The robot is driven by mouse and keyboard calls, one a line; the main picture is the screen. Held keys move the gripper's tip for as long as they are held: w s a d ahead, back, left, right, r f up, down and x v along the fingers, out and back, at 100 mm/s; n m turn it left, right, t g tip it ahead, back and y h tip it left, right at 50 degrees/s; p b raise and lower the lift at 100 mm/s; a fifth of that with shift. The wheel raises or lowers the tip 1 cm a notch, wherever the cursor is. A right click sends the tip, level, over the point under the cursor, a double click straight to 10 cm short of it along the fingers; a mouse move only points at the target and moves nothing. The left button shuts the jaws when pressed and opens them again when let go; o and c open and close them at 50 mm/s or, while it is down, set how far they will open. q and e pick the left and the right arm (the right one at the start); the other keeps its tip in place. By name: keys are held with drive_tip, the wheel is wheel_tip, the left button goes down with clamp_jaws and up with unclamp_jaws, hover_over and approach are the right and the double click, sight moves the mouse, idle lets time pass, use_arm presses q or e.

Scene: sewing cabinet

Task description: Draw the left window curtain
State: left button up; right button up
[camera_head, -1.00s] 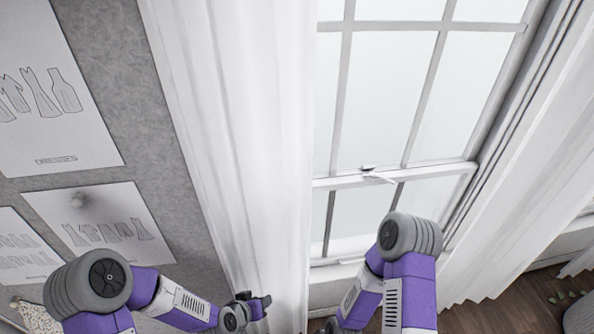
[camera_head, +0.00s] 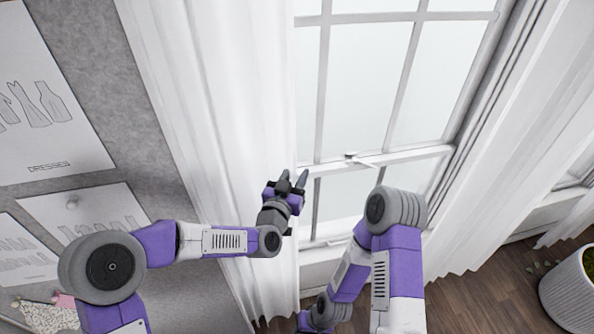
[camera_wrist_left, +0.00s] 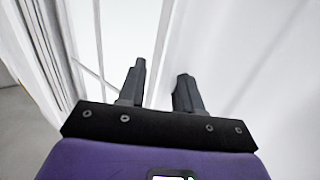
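The left curtain (camera_head: 215,90) is white and hangs in folds along the left side of the window (camera_head: 365,90). My left gripper (camera_head: 292,178) is raised in front of the curtain's right edge, beside the window frame. Its two fingers (camera_wrist_left: 160,88) are apart with nothing visibly held between them in the left wrist view. White curtain folds (camera_wrist_left: 235,60) fill the right of that view. I cannot tell whether a finger touches the cloth. My right arm is bent in front of the lower window, and its gripper (camera_head: 318,318) is low at the bottom edge, its fingers unclear.
The right curtain (camera_head: 500,150) hangs at the window's right side. A window latch (camera_head: 352,156) sits on the middle rail. A white planter (camera_head: 572,290) stands on the wooden floor at lower right. Paper patterns (camera_head: 45,105) are on the grey wall at left.

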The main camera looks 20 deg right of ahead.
use_arm(q)
drive_tip(key=shift+w+d, duration=0.35)
drive_tip(key=shift+w, duration=0.1)
clamp_jaws()
drive_tip(key=shift+d, duration=0.1)
